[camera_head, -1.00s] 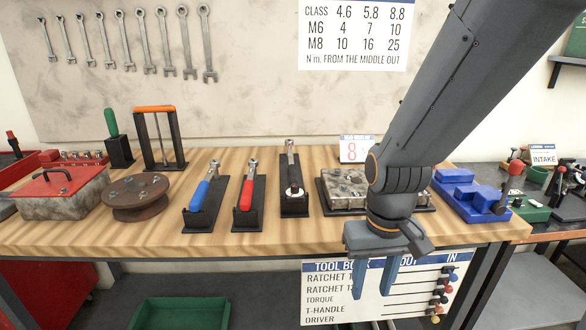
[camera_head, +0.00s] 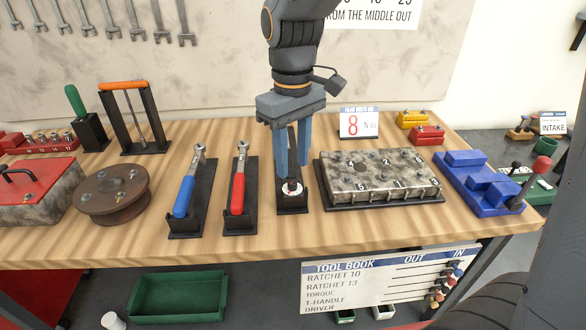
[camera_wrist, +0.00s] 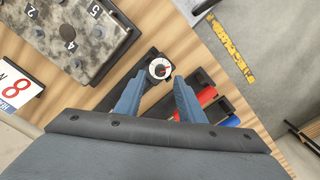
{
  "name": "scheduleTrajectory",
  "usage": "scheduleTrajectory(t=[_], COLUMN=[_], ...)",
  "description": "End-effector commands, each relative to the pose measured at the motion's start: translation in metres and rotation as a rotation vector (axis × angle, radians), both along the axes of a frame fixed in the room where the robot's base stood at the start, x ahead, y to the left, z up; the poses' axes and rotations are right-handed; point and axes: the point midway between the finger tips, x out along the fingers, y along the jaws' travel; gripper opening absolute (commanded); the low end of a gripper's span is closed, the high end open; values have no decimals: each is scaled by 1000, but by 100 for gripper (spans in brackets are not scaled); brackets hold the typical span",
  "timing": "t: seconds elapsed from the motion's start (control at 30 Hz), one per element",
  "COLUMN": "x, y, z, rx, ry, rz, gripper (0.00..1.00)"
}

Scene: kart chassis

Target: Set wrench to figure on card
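The card (camera_head: 359,122) stands at the back of the bench and shows a red 8 with N m. The torque wrench (camera_head: 291,189) lies in a black holder (camera_head: 292,207), its white dial end toward the front edge; its far part is hidden behind my gripper. In the wrist view the dial (camera_wrist: 160,68) shows with a red mark; its reading is too small to tell. My gripper (camera_head: 293,170) points down over the wrench, fingers apart with nothing gripped. In the wrist view the dial lies just beyond the gap between the fingertips (camera_wrist: 157,86).
A blue-handled ratchet (camera_head: 185,194) and a red-handled one (camera_head: 238,191) lie in holders to the left. A metal block with numbered bolts (camera_head: 376,182) is close on the right, with a blue block (camera_head: 480,180) beyond. The front strip of the bench is clear.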

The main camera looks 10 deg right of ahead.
Motion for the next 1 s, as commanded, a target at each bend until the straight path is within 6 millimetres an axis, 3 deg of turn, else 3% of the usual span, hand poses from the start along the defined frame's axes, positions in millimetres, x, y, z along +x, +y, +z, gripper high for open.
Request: scheduleTrajectory(t=[0.3,0.67,0.9,1.0], x=[0,0,0,0], y=[0,-2,-2,-2], z=[-41,-47,-47,-47], rx=[-1,1,1,1], ry=[1,-1,-1,-1], rz=[-1,-5,-5,-6], gripper=[36,36,0,0])
